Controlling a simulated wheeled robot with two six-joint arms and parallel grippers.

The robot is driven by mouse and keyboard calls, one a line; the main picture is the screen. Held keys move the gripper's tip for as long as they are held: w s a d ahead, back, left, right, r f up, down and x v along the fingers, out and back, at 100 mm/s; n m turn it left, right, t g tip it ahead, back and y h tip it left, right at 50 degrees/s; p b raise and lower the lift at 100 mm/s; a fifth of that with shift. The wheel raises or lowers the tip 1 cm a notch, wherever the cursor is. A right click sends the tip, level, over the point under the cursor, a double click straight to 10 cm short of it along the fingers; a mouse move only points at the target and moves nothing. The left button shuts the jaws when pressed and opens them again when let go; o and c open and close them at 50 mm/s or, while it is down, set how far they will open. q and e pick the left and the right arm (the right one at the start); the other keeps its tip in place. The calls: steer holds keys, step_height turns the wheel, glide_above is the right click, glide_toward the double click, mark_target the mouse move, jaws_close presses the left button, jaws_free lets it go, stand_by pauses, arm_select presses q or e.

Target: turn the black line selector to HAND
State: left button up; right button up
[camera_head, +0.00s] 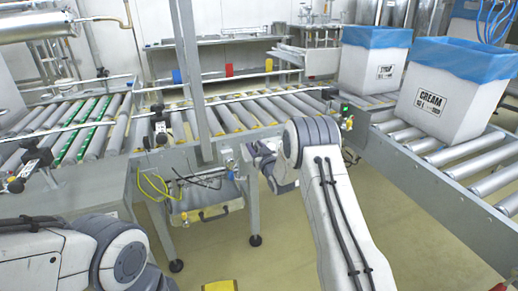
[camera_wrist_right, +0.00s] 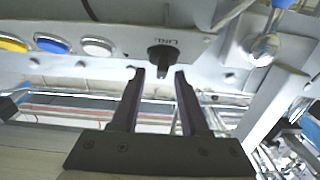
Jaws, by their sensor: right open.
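The black line selector (camera_wrist_right: 165,54) is a dark knob on a light grey panel in the right wrist view, with an upside-down label reading like LINE beside it. Its setting cannot be read. My right gripper (camera_wrist_right: 158,74) is open, its two dark fingers pointing at the selector. The fingertips lie to either side of the knob in the picture, with gaps; I cannot tell the remaining depth. In the head view my right arm reaches to the conveyor frame, and its wrist (camera_head: 273,166) hides the selector. My left arm shows at the bottom left, its gripper out of view.
White (camera_wrist_right: 99,47), blue (camera_wrist_right: 52,44) and yellow (camera_wrist_right: 12,43) buttons sit left of the selector. A ball-ended lever (camera_wrist_right: 262,48) stands close on the right.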

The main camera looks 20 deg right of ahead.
steer(key=shift+c, duration=0.3)
jaws_close()
